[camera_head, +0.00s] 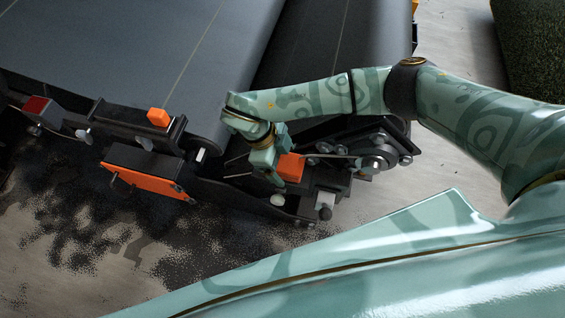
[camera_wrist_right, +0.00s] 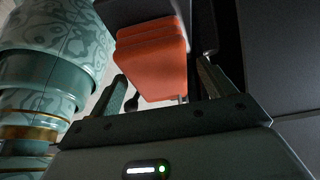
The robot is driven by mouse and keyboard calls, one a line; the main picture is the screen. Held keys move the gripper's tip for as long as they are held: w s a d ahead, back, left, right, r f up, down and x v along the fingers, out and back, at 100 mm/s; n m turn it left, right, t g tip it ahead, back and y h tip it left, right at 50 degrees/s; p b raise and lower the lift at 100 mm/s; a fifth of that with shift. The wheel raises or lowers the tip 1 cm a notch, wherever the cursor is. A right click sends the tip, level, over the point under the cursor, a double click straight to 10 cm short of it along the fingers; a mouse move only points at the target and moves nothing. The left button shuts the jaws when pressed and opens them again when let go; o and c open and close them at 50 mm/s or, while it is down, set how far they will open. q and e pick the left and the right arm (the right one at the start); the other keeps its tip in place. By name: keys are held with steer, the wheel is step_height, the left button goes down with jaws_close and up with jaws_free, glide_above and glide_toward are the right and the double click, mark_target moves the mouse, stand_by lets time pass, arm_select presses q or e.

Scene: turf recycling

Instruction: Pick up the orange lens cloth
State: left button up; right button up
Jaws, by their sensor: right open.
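The orange lens cloth (camera_wrist_right: 152,58) looks like a folded, layered block in the right wrist view, below a dark part. An orange block that appears to be the same cloth (camera_head: 291,167) shows in the head view beside my right gripper (camera_head: 277,176), at the near end of the conveyor. In the wrist view my right gripper (camera_wrist_right: 162,86) is open, with one finger to each side of the cloth's lower part. I cannot tell whether either finger touches it. My left gripper is not in view.
The dark conveyor belt (camera_head: 185,55) fills the upper left. A smaller orange block (camera_head: 158,117) sits on its black edge frame, above an orange panel (camera_head: 150,175). A motor-like part (camera_head: 378,158) is close to the right of my gripper. Dark crumbs lie on the floor.

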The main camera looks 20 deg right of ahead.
steer(key=shift+s+d+f, duration=0.1)
steer(key=shift+d+f, duration=0.05)
steer(key=shift+f, duration=0.25)
steer(key=shift+f, duration=0.2)
steer(key=c, duration=1.1)
